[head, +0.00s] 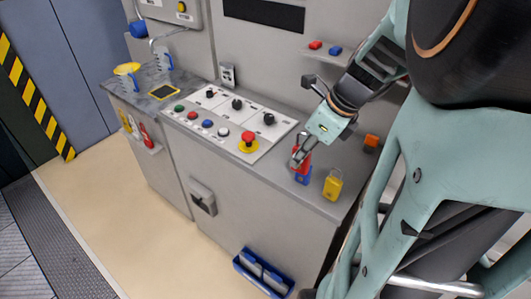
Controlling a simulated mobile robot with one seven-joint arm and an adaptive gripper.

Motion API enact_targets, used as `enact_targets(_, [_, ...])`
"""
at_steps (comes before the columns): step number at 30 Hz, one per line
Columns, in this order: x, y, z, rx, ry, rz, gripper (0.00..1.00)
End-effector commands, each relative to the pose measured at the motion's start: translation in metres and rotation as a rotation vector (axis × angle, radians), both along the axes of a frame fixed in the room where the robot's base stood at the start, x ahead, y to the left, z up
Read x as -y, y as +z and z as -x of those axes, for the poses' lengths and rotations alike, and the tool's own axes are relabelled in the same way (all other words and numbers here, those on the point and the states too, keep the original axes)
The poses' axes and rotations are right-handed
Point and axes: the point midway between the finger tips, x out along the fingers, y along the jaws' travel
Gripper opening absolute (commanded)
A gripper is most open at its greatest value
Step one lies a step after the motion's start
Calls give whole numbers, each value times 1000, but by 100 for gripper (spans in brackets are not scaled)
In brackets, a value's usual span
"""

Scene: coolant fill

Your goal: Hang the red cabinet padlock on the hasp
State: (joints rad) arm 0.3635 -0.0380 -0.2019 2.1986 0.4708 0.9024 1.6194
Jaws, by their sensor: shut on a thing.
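The red padlock (303,157) is at the right end of the console top. My gripper (298,161) is shut on it from above, and its fingers cover part of it. The padlock's shackle is hard to make out at this size. A blue padlock (303,177) is right beside it, lower in the picture; I cannot tell whether the two touch. A grey and dark fitting (202,198) on the front of the console cabinet looks like the hasp. It is to the left of and below my gripper.
A yellow padlock (333,186) stands close on the right. An orange block (371,142) is farther back. The button panel (228,120) with a red emergency stop (248,141) lies to the left. A blue bin (263,273) is low on the cabinet front.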

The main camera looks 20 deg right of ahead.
Motion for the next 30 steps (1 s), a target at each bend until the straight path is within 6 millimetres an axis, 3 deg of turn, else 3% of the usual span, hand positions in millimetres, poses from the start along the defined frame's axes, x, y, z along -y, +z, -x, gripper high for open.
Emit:
enact_targets(6, [4,2,3,0,-90,0,0])
enact_targets(17, [3,1,-1,-2,-92,0,0])
enact_targets(20, [3,-5,-12,-5,-89,0,0])
enact_targets(30, [-1,-35,-80,-5,-89,0,0])
